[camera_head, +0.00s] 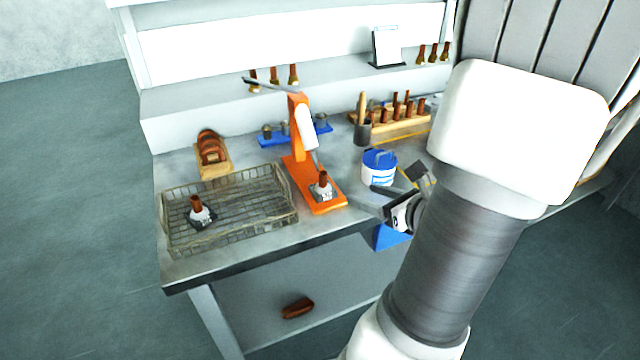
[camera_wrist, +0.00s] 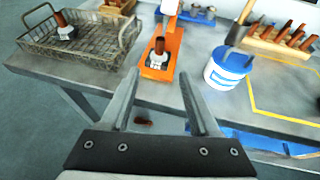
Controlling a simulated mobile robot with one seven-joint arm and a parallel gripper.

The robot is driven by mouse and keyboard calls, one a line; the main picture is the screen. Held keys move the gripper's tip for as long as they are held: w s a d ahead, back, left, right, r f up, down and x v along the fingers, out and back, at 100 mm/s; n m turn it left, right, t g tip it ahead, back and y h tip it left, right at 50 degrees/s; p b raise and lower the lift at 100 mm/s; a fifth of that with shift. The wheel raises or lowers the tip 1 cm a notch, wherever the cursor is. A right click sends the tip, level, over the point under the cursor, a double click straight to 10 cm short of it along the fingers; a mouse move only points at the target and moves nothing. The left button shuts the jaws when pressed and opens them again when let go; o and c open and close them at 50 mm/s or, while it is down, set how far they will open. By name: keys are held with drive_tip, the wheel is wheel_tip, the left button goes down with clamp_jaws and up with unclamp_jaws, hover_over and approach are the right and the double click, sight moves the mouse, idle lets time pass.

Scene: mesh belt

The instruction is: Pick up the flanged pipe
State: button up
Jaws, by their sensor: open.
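Two parts look like a flanged pipe, a brown upright tube on a grey-white square base; I cannot tell which one is meant. One part (camera_head: 322,189) stands on the orange press base (camera_head: 329,206), and it also shows in the wrist view (camera_wrist: 157,58). The other part (camera_head: 199,214) stands inside the wire basket (camera_head: 229,231), and it also shows in the wrist view (camera_wrist: 65,30). My gripper (camera_head: 368,200) is open and empty, right of the orange press near the table's front edge. In the wrist view its fingers (camera_wrist: 159,78) spread on either side of the press base, apart from it.
A blue-and-white tub (camera_head: 379,168) stands close behind my gripper. The orange press column (camera_head: 298,130) rises behind its base. A wooden rack (camera_head: 405,119) of brown pieces and a dark holder (camera_head: 363,133) stand farther back. A brown object (camera_head: 297,308) lies below the tabletop.

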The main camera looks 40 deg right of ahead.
drive_tip(key=shift+w+p, duration=0.9)
drive_tip(key=shift+p, duration=0.75)
drive_tip(key=b, duration=0.2)
approach(326, 180)
drive_tip(key=x, duration=0.5)
drive_tip(key=shift+a+f, duration=0.15)
drive_tip(key=shift+f, duration=0.05)
drive_tip(key=shift+x, duration=3.1)
clamp_jaws()
drive_tip(key=shift+r, duration=0.1)
